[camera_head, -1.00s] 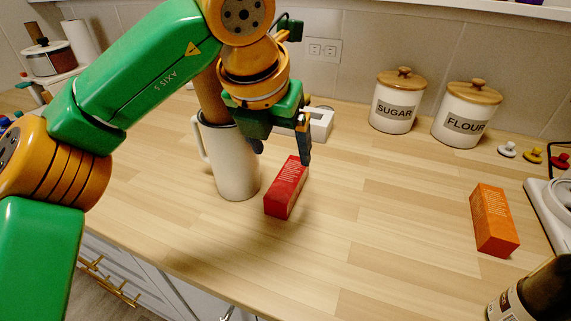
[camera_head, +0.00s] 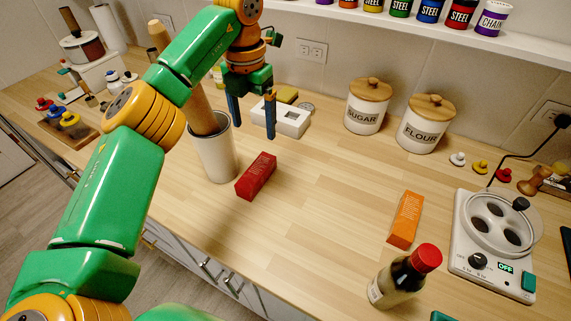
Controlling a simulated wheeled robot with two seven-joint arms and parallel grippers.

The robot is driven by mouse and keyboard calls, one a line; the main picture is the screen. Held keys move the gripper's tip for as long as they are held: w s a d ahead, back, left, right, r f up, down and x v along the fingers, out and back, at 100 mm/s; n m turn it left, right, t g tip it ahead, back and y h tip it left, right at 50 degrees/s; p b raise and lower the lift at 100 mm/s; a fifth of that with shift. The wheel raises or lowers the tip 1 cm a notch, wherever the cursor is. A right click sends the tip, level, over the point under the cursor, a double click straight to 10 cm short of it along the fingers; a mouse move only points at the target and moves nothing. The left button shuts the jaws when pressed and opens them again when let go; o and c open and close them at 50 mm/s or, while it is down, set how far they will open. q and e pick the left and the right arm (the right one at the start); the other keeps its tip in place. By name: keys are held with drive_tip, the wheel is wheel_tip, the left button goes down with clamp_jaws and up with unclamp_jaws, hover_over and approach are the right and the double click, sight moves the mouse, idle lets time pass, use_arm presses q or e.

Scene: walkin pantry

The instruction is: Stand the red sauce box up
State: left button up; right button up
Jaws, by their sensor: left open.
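The red sauce box (camera_head: 256,176) lies on its side on the wooden counter, just right of a tall white container (camera_head: 215,155). My left gripper (camera_head: 252,115) is open and empty, its two dark fingers pointing down. It hangs above and behind the box, apart from it, near the white container's rim. My right gripper is not in view.
A white tray-like block (camera_head: 290,121) sits behind the box. Sugar (camera_head: 366,108) and flour (camera_head: 424,128) canisters stand along the wall. An orange box (camera_head: 405,219), a dark bottle (camera_head: 405,278) and a white appliance (camera_head: 490,245) are at right. The counter between is clear.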

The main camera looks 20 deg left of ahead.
use_arm(q)
drive_tip(key=b, duration=0.2)
hover_over(256, 170)
wheel_tip(256, 170, down, 6)
drive_tip(key=shift+s+a+f, duration=0.1)
drive_tip(key=shift+a+f, duration=0.05)
drive_tip(key=shift+f, duration=0.1)
wheel_tip(256, 170, down, 4)
drive_tip(key=shift+r+p, duration=0.2)
drive_tip(key=shift+p, duration=0.35)
wheel_tip(256, 170, down, 6)
drive_tip(key=shift+r+p, duration=0.1)
drive_tip(key=shift+p, duration=0.5)
clamp_jaws()
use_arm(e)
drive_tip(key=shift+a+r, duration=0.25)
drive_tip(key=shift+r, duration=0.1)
use_arm(q)
drive_tip(key=shift+r, duration=0.15)
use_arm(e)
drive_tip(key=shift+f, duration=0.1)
